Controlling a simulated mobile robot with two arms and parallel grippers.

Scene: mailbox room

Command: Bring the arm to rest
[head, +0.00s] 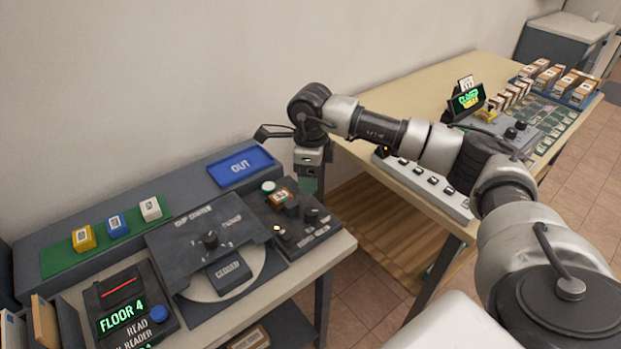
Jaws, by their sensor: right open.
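My right arm (437,148) reaches in from the lower right and stretches across to the left, bent at its far end. My right gripper (309,184) hangs down from it, above the right end of the near bench, close to the dark control box (308,229). It is open, and I see nothing held in it. Its fingers are small and partly hard to make out. A small brown-labelled block (281,197) sits on the control box just below and left of the gripper. My left gripper is not in view.
On the near bench are a blue OUT tray (240,167), a green strip (72,257) with three coloured blocks, a dark panel (185,235) and a FLOOR 4 reader (125,305). A wooden table (400,85) with a white switch strip (453,203) stands right, past a floor gap.

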